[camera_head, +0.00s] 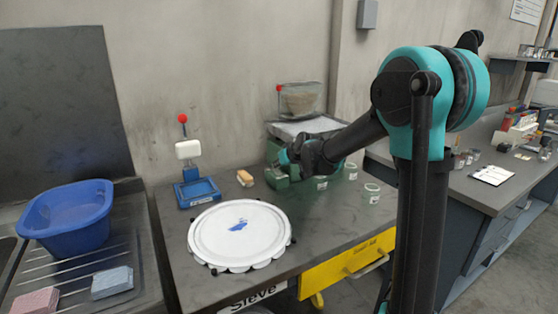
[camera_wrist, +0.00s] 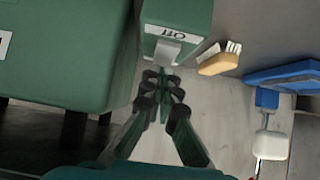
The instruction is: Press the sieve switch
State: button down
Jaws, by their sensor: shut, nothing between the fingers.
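The switch is a grey rocker (camera_wrist: 168,53) on a small green box (camera_wrist: 180,18), with a label reading "Off" beside it in the wrist view. In the head view the green box (camera_head: 278,183) stands at the back of the table, partly hidden by my arm. My gripper (camera_wrist: 163,82) is shut and empty, its fingertips close to the rocker. Whether they touch it I cannot tell. In the head view my gripper (camera_head: 283,158) is at the box, small and partly hidden.
A round white sieve lid (camera_head: 262,245) with a blue patch lies at the front. A wooden brush (camera_head: 245,178) and a blue stand (camera_head: 197,192) with a red knob are left of the box. Small jars (camera_head: 372,193) stand right. A larger green body (camera_wrist: 60,50) is beside the box.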

jog(key=shift+f, duration=0.15)
jog(key=shift+w+a+f+g+h, duration=0.1)
jog(key=shift+f+g+h, duration=0.1)
jog(key=shift+g+h, duration=0.1)
dwell(0.4)
jog(key=shift+w+a+r, duration=0.4)
jog(key=shift+w, duration=0.25)
jog(key=shift+r, duration=0.1)
jog(key=v, duration=0.8)
jog(key=shift+s+d+f, duration=0.25)
jog(key=shift+s+f, duration=0.1)
